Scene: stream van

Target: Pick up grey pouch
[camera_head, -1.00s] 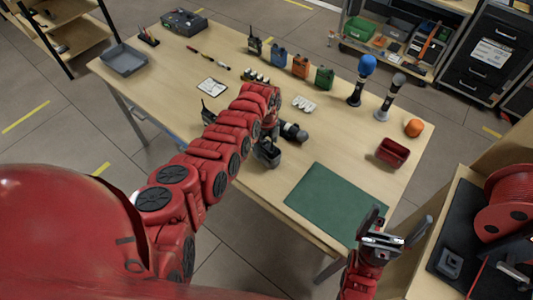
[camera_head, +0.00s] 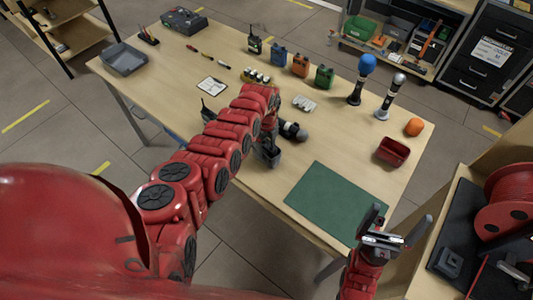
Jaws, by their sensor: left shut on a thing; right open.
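My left arm reaches across the table, and its gripper (camera_head: 268,143) points down near the table's front edge. It is shut on a dark grey, boxy thing (camera_head: 268,155), which looks like the grey pouch. My arm hides part of it, and I cannot tell whether it still touches the table. My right gripper (camera_head: 396,222) is open and empty, with its fingers apart, just past the front right corner of the green mat (camera_head: 335,200).
A black cylindrical thing (camera_head: 294,131) lies right beside the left gripper. A red bin (camera_head: 391,151), an orange ball (camera_head: 413,127) and two upright microphones, one blue-topped (camera_head: 362,80), stand at the right. The green mat is bare.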

